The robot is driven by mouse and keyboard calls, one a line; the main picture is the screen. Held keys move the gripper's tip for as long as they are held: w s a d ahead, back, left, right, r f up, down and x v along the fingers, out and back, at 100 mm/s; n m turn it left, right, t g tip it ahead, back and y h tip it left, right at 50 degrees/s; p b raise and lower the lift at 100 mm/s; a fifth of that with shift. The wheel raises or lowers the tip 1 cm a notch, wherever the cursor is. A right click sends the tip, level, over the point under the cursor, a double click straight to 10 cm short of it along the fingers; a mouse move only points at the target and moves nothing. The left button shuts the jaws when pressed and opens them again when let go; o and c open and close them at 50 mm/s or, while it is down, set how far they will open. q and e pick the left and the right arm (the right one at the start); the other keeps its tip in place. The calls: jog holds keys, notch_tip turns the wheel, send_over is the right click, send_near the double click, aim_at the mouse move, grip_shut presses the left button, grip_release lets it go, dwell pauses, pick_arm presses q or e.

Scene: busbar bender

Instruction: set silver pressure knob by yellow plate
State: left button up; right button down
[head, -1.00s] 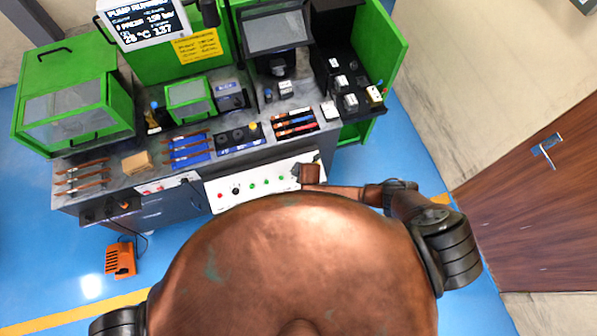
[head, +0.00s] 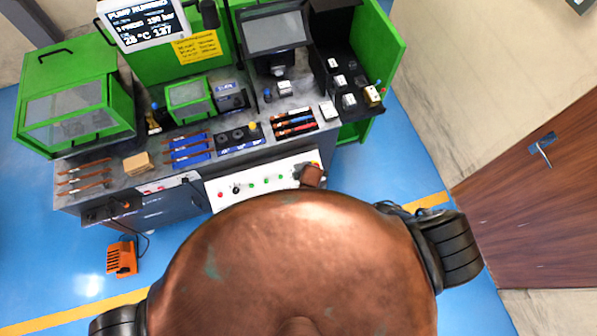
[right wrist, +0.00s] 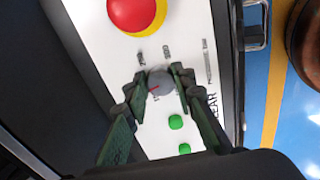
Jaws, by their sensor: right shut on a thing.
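The silver pressure knob (right wrist: 160,82) sits on the white control panel (right wrist: 210,60) in the right wrist view, with a red pointer mark on its face. My right gripper (right wrist: 161,88) has a finger on each side of the knob and is shut on it. In the head view my right gripper (head: 310,175) is at the right end of the white panel and hides the knob there. My left gripper is not in view.
A red emergency button (right wrist: 137,12) on a yellow base is near the knob, and green buttons (right wrist: 176,122) lie on its other side. The bench top (head: 220,150) above the panel holds copper bars, blocks and dies. Blue floor (head: 400,160) is clear to the right.

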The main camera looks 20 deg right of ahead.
jog(key=shift+m, duration=1)
jog(key=c, duration=1.6)
grip_release()
jog(key=shift+s, duration=0.1)
jog(key=v, duration=1.2)
